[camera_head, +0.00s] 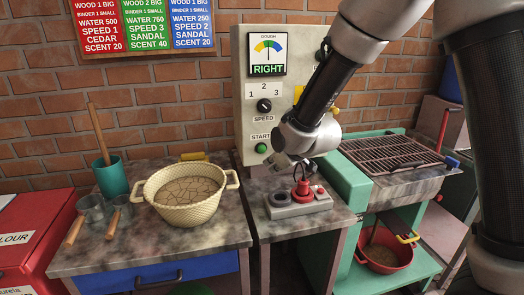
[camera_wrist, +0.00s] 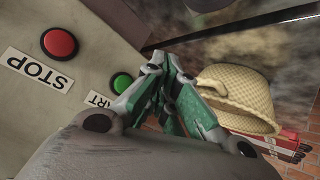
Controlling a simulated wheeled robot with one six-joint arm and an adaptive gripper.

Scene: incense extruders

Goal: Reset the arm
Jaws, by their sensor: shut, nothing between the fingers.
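My gripper (camera_wrist: 162,68) is shut and empty in the wrist view, its green-and-grey fingers meeting near the middle. In the head view my gripper (camera_head: 290,163) is small and partly hidden by the wrist, in front of the beige control panel (camera_head: 247,112) and above the grey block with a red knob (camera_head: 301,197). The green start button (camera_head: 262,148) is on the panel, left of my gripper. It also shows in the wrist view (camera_wrist: 121,83), close to the fingers. The red stop button (camera_wrist: 59,43) shows in the wrist view.
A cream basket (camera_head: 188,195) with cracked brown material stands on the left table, beside a teal cup (camera_head: 111,178) and two scoops. A green machine with a dark grill (camera_head: 392,153) stands right. A red bowl (camera_head: 382,259) sits on its lower shelf.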

